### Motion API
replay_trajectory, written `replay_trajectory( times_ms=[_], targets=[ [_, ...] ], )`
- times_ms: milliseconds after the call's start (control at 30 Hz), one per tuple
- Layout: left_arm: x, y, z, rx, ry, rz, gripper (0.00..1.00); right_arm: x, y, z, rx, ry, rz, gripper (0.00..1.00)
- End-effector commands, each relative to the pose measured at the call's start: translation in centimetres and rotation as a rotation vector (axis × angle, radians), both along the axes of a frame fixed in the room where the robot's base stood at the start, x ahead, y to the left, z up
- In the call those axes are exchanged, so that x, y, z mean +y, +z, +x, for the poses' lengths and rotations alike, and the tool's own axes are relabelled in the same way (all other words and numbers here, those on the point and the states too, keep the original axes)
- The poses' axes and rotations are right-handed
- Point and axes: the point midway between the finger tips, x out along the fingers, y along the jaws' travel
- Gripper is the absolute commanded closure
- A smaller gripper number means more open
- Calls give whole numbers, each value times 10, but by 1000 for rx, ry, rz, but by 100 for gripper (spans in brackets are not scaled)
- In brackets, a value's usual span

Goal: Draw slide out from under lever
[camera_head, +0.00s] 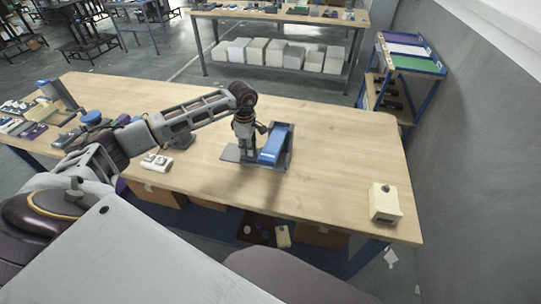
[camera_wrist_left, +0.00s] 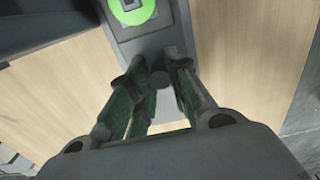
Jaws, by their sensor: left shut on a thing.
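The lever (camera_head: 274,144) is a blue bar lying tilted on a dark grey frame in the middle of the wooden table. The slide (camera_head: 231,153) is a flat grey plate reaching out to the left of the frame. My left gripper (camera_head: 247,155) points down just left of the lever, with its fingers low at the plate. In the left wrist view the gripper (camera_wrist_left: 158,95) is shut on a part of the slide (camera_wrist_left: 155,47), around a dark round knob (camera_wrist_left: 158,77). The fingers hide much of the contact. My right gripper is out of view.
A cream box (camera_head: 385,202) stands at the table's right front. A small white block (camera_head: 157,162) and several small parts lie to the left. A shelf rack (camera_head: 408,62) stands behind at right.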

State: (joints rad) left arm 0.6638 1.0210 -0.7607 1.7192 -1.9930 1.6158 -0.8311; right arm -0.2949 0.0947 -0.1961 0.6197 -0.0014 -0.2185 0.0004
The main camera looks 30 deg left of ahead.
Motion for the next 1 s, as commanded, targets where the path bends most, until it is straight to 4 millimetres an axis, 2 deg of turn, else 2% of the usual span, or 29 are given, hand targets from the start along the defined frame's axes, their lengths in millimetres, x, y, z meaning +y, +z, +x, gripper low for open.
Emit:
replay_trajectory(
  times_ms=[1000],
  targets=[
    [37, 0, -9, -1, 1, 2, 96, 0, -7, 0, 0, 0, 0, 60]
  ],
)
